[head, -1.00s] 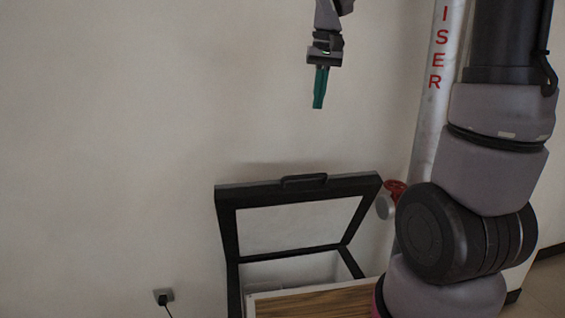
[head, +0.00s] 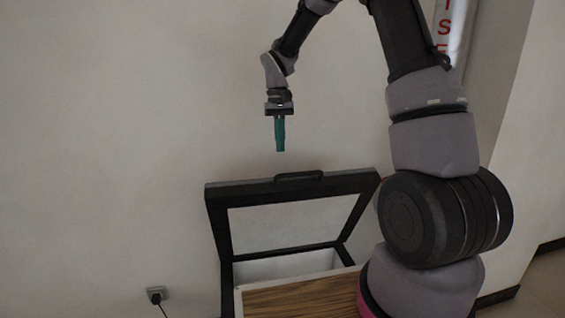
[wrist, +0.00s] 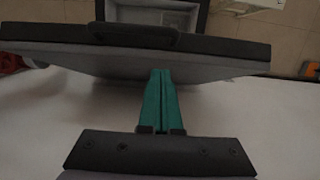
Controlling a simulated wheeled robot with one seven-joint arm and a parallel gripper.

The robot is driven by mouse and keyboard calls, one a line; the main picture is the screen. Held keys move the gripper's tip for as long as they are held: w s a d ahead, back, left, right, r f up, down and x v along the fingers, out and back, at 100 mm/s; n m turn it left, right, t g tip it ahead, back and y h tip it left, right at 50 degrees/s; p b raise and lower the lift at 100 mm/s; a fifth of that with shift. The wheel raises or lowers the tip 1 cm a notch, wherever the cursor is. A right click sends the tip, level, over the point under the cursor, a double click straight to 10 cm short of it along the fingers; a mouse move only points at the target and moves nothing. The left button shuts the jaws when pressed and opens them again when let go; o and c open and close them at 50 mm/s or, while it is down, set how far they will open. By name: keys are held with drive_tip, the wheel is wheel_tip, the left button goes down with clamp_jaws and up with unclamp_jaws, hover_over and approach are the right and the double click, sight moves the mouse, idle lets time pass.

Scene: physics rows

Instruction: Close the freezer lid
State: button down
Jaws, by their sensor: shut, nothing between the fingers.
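The freezer lid (head: 214,222) stands raised, a dark frame around a pale see-through or light panel, with a black handle (head: 298,177) on its top edge. The freezer's white inside (head: 285,267) shows below it. My gripper (head: 280,150) is shut and empty, its green fingers pointing down above the lid's top edge, apart from it in the head view. In the wrist view the shut fingers (wrist: 162,75) point toward the lid (wrist: 225,50), with the handle (wrist: 133,35) to their upper left. I cannot tell the exact gap from fingers to lid.
A wooden top (head: 300,297) lies in front of the freezer opening. A pale wall stands behind, with a socket and plug (head: 157,294) at lower left. A pipe with red letters (head: 452,30) is at upper right. A red item (wrist: 12,62) shows at the left of the wrist view.

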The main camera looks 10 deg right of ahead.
hover_over(283, 183)
wheel_tip(283, 183, down, 5)
drive_tip(key=shift+w+r, duration=0.1)
drive_tip(key=shift+r, duration=0.05)
idle(0.3)
